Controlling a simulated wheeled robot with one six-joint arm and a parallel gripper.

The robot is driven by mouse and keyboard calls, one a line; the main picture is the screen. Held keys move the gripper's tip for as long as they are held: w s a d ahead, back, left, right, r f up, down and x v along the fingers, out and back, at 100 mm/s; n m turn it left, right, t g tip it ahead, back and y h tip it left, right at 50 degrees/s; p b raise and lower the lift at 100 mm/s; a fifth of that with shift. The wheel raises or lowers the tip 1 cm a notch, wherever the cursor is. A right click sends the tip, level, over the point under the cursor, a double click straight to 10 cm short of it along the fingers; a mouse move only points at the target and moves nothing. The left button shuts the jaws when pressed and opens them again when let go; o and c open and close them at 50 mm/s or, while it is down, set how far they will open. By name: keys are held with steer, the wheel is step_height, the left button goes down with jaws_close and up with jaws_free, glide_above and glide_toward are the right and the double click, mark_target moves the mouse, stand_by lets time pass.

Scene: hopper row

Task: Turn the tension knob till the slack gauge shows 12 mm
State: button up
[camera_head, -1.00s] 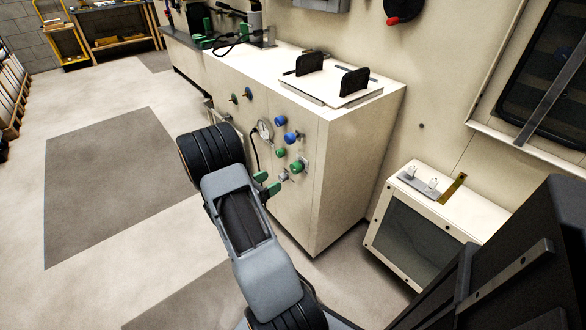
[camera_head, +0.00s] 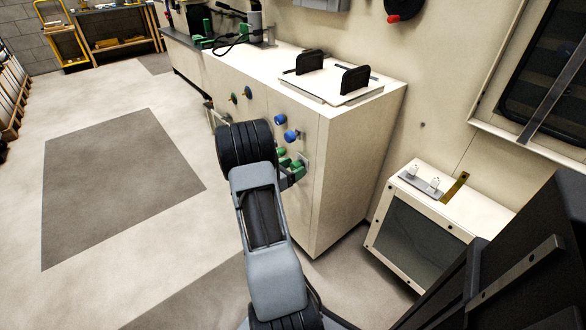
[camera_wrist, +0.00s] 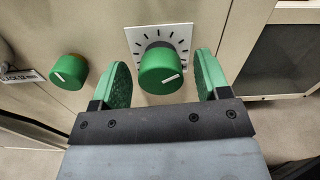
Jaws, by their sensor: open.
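In the wrist view a green knob (camera_wrist: 160,71) with a white pointer line sits on a square white plate (camera_wrist: 186,33) with black scale marks. My gripper (camera_wrist: 163,74) is open, with one green finger pad on each side of this knob. A gap shows on both sides, clearer on the right. The pointer line is tilted slightly up to the right. No lettering naming the knob is visible. In the head view my gripper (camera_head: 292,175) is at the cabinet front, partly hidden by my arm. The round gauge is hidden behind my arm, so no reading shows.
A second green knob (camera_wrist: 69,71) stands left of the fingers, near a white label (camera_wrist: 20,74) whose end seems to read "12 mm". Blue knobs (camera_head: 280,119) sit higher on the cabinet (camera_head: 350,165). A low box (camera_head: 455,211) stands right; open floor lies left.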

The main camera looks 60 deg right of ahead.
steer(key=shift+c, duration=0.2)
steer(key=c, duration=0.9)
steer(key=shift+f+m+b, duration=0.15)
steer(key=shift+m+b, duration=0.35)
steer(key=shift+m, duration=0.5)
steer(key=o, duration=0.9)
steer(key=shift+o, duration=0.2)
steer(key=p+v, duration=0.2)
steer(key=v, duration=1.2)
